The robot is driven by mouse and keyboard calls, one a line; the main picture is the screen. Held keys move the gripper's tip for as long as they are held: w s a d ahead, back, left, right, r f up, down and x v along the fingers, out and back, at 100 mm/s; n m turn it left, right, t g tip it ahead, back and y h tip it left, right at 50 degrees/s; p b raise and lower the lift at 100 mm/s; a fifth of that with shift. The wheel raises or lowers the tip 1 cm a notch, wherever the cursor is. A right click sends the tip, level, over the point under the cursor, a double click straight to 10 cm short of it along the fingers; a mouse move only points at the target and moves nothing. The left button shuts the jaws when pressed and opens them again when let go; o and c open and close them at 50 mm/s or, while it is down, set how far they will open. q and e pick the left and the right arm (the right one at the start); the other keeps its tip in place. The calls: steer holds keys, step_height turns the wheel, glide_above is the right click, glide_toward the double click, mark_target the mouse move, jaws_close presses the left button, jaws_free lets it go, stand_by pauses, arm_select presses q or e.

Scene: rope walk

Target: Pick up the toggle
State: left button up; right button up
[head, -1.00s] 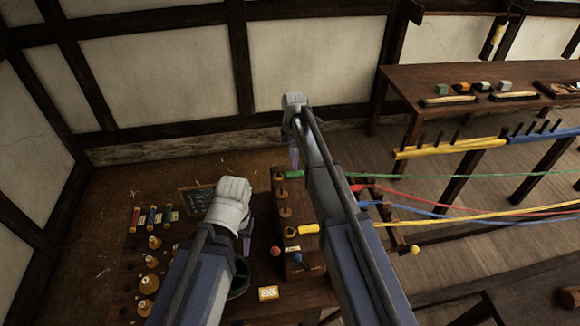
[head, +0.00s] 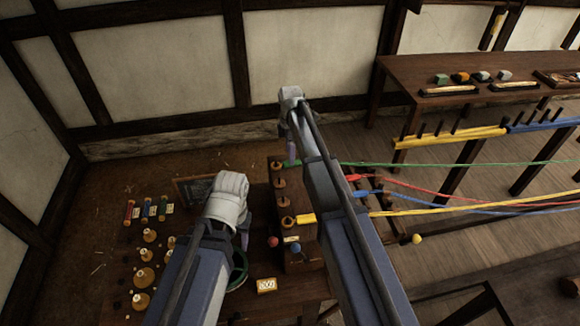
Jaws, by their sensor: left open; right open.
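I cannot single out the toggle for sure. Small red, blue and green cylinders, such as the red cylinder (head: 129,212), lie with pale tags at the left of the bench. My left gripper (head: 244,239) is open and points down, right of these cylinders and by the rim of a green bowl (head: 238,272). Its wrist hides much of the jaws. My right gripper (head: 291,152) is open, pointing down just above or beside the green rope end (head: 292,163) at the back of the wooden peg block. Nothing shows in either gripper.
Several brass-coloured knobbed pieces (head: 145,278) stand at the bench's left. A dark slate (head: 195,188) stands behind my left gripper.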

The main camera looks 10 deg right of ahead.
mark_target(286, 164)
step_height(286, 164, down, 4)
steer(key=b, duration=0.3)
steer(key=shift+f+b, duration=0.15)
steer(key=shift+b, duration=0.15)
steer(key=shift+c, duration=0.5)
jaws_close()
